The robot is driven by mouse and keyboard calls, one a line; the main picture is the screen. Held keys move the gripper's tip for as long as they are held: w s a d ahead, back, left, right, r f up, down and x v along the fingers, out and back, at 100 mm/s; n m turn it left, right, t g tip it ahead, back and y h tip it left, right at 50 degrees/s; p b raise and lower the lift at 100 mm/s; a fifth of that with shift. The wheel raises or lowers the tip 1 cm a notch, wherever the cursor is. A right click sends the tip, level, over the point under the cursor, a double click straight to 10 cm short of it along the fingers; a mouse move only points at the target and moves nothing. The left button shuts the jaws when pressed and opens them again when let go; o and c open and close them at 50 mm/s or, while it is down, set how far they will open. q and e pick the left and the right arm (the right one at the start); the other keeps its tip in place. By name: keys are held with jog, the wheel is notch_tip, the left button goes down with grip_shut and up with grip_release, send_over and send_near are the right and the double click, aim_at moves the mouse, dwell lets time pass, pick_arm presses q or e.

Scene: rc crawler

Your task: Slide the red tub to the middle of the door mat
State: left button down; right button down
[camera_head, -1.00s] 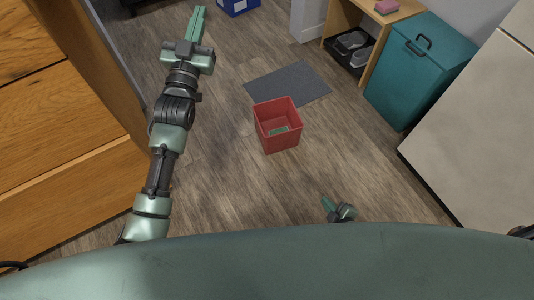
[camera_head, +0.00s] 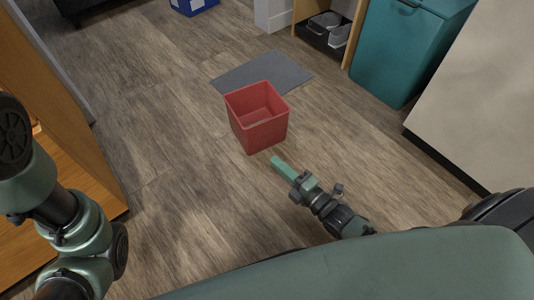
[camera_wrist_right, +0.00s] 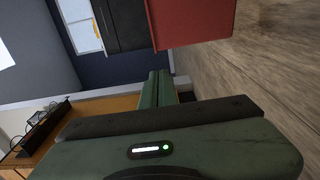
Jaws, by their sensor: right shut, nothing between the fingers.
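The red tub (camera_head: 265,136) stands upright and open-topped on the wood floor, in the middle of the head view. Its far side overlaps the near edge of the grey door mat (camera_head: 283,72) in the picture; I cannot tell whether its base touches the mat. My right gripper (camera_head: 277,164) is shut and empty, low in front of the tub's near side, with a small gap in the picture. In the right wrist view, the closed fingers (camera_wrist_right: 157,88) lie below the red tub (camera_wrist_right: 192,20). My left arm shows at the left, but its gripper is out of view.
A teal bin (camera_head: 400,55) and a pale cabinet (camera_head: 475,90) stand at the right. A wooden shelf unit with a black shoe tray (camera_head: 318,40) is behind the mat. A blue box (camera_head: 193,5) is at the back. The floor left of the tub is clear.

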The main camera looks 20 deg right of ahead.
jog(key=b, duration=0.6)
send_near(251, 129)
jog(key=w+a, duration=0.2)
jog(key=a, duration=0.2)
jog(key=w+b, duration=0.1)
jog(key=w+d+b, duration=0.1)
jog(key=w, duration=0.1)
jog(key=shift+d+f, duration=0.1)
jog(key=shift+f, duration=0.15)
jog(key=shift+w+d+r+b, duration=0.2)
jog(key=shift+w+b, duration=0.1)
jog(key=shift+w, duration=0.15)
jog(key=shift+r, duration=0.1)
